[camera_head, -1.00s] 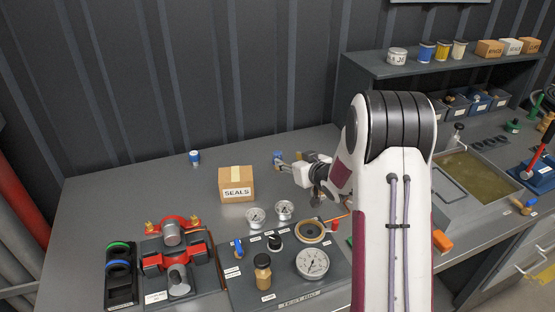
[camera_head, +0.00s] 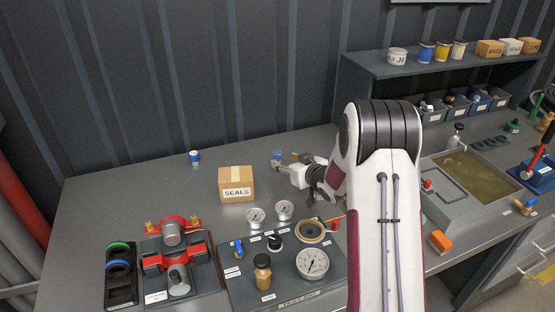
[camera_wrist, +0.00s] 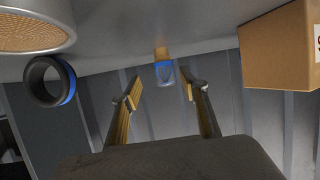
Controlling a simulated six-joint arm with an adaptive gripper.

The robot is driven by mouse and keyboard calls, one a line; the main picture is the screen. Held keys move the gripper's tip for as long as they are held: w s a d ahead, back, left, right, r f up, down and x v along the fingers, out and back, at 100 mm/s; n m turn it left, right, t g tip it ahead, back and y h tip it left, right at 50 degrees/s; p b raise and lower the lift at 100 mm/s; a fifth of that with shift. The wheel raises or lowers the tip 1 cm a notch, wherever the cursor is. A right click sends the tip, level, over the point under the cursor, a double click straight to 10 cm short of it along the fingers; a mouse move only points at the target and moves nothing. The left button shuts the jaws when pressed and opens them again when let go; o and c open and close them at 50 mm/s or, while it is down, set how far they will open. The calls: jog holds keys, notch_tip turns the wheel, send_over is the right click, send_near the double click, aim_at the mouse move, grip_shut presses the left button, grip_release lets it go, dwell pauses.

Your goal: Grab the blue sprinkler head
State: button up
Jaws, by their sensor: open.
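The blue sprinkler head (camera_wrist: 164,71) has a blue body and a brass-coloured base in the wrist view, where the tabletop is at the top. It stands on the table ahead of my gripper (camera_wrist: 166,89), framed between the two open fingers, and appears not to be touched. In the head view the sprinkler head (camera_head: 277,154) is a small blue shape behind the fingertips, partly hidden by my gripper (camera_head: 279,166). My gripper is open and empty, low over the table to the right of the SEALS box.
The SEALS box (camera_head: 236,185) stands close beside the gripper. A black and blue ring (camera_wrist: 50,82) and a round mesh part (camera_wrist: 36,28) are on the other side. A small blue-and-white item (camera_head: 194,158) stands at the back left, with clear table around it.

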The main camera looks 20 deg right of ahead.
aim_at(280, 159)
jog(key=shift+w, duration=0.2)
jog(key=shift+w+a, duration=0.1)
jog(key=shift+w+a+f, duration=0.2)
jog(key=shift+w+a, duration=0.05)
jog(key=shift+w, duration=0.35)
jog(key=shift+w+a+f, duration=0.15)
jog(key=shift+w+a, duration=0.05)
jog(key=shift+w, duration=0.35)
jog(key=shift+x, duration=1.3)
jog(key=shift+c, duration=0.4)
jog(key=shift+r, duration=0.1)
jog(key=c, duration=1.2)
